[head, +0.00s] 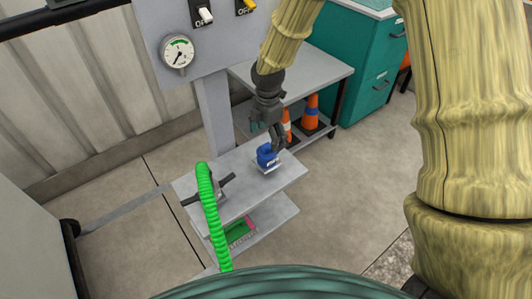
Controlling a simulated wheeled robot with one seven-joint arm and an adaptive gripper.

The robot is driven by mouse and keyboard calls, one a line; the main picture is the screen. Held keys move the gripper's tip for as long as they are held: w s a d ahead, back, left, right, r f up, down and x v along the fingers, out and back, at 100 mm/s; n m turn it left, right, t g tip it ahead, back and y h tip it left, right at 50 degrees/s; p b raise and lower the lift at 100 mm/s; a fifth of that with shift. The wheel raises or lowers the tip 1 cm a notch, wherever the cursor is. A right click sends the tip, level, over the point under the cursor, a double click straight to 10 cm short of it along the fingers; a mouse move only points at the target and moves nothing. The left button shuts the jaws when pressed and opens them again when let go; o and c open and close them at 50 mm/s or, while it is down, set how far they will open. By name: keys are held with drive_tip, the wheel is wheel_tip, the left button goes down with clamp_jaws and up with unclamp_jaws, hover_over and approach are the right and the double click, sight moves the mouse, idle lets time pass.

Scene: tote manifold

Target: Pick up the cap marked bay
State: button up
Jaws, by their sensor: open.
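A small blue object (266,155), which may be the cap, sits on a pale plate (270,168) on top of the grey two-level stand (245,195). It is too small here for me to read any marking on it. My gripper (269,137) is open and points down, just above and partly beside the blue object. I cannot tell whether a finger touches it. The fingers hide part of its upper right side.
A bright green ribbed hose (210,215) rises in front of the stand, near a dark-handled fitting (222,186). A panel with a gauge (177,52) and switches stands behind. A grey shelf (320,75) with orange cones (311,112) and a teal cabinet (368,65) are behind right.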

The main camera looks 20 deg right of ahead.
sight(267, 145)
drive_tip(key=f, duration=0.2)
drive_tip(key=w+f, duration=0.1)
drive_tip(key=shift+w+f, duration=0.1)
drive_tip(key=shift+f, duration=0.3)
drive_tip(key=shift+s, duration=0.2)
drive_tip(key=shift+s+f, duration=0.2)
drive_tip(key=shift+f, duration=2.15)
drive_tip(key=c, duration=1.2)
